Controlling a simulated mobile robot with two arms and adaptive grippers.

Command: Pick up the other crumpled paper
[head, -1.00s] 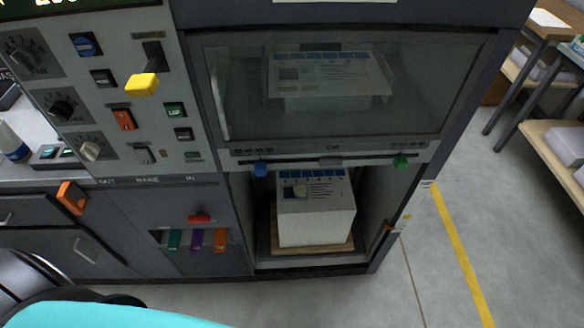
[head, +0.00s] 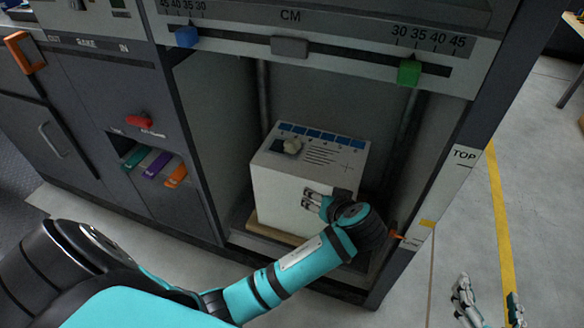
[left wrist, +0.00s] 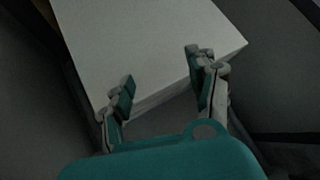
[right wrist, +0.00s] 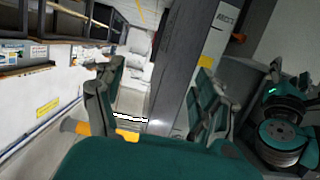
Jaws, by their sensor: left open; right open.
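A small beige crumpled paper (head: 292,146) lies on the printed top of the white paper stack (head: 290,203), near its back left part, in the head view. My left gripper (head: 308,198) is in front of the stack's front right side, lower than the crumpled paper. In the left wrist view the left gripper (left wrist: 158,65) is open and empty, with the white stack (left wrist: 150,35) beyond its fingers. The crumpled paper does not show in either wrist view. My right gripper (head: 488,288) is open and empty at the lower right, outside the machine; its fingers show in the right wrist view (right wrist: 160,62).
The stack stands on a wooden board (head: 277,236) inside a bay with dark side walls. A scale bar with a blue slider (head: 187,36) and a green slider (head: 409,72) crosses above. An orange handle (head: 400,237) juts near the right post.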

